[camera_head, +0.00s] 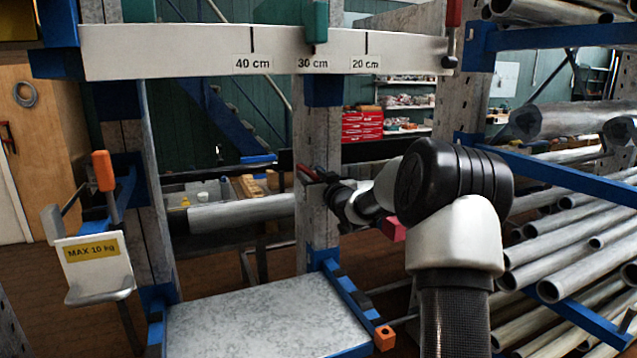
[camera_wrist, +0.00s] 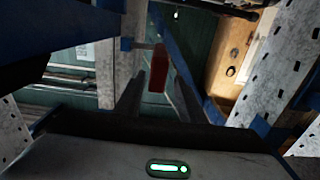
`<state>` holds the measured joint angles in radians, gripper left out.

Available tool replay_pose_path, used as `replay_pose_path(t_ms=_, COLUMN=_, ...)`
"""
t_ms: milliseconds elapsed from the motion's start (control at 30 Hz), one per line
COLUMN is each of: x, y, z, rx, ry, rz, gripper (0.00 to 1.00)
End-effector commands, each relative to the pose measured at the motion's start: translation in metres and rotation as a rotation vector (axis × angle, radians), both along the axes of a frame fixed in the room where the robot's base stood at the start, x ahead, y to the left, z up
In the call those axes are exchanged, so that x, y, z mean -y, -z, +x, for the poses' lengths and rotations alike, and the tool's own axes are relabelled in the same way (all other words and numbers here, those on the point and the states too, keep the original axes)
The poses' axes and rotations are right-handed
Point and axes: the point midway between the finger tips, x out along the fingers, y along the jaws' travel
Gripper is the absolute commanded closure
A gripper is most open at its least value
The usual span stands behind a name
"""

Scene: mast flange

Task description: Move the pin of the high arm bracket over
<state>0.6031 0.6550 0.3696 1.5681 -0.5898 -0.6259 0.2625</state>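A red handle (camera_wrist: 158,70), likely the pin, shows in the wrist view between the two dark fingers of my gripper (camera_wrist: 157,88). The fingers stand apart, and I cannot tell whether they touch it. In the head view a small red handle (camera_head: 307,173) sits at the middle mast post (camera_head: 310,125), right beside my gripper (camera_head: 324,182). My forearm reaches in from the right, and the wrist partly hides the fingers. Higher up, a white bar (camera_head: 190,48) marked 40, 30 and 20 cm carries a green handle (camera_head: 315,22) near 30 cm.
Another red handle (camera_head: 453,14) is at the bar's right end. A left bracket with an orange grip (camera_head: 103,171) has a white MAX 10 kg plate (camera_head: 92,262). A grey shelf (camera_head: 265,318) lies below. Racks of metal pipes (camera_head: 560,262) crowd the right.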

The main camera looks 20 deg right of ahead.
Motion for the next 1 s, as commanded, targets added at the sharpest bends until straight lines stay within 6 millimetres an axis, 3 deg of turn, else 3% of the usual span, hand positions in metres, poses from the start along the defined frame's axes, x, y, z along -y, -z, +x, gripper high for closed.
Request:
replay_pose_path(t_ms=167, x=0.002, y=0.000, z=-0.024, rx=0.000, ry=0.002, rz=-0.003, gripper=0.64)
replay_pose_path(t_ms=700, x=0.006, y=0.000, z=-0.148, rx=-0.001, ry=0.002, rz=-0.001, gripper=0.64)
replay_pose_path(t_ms=1000, x=0.006, y=0.000, z=-0.172, rx=-0.001, ry=0.000, rz=0.000, gripper=0.64)
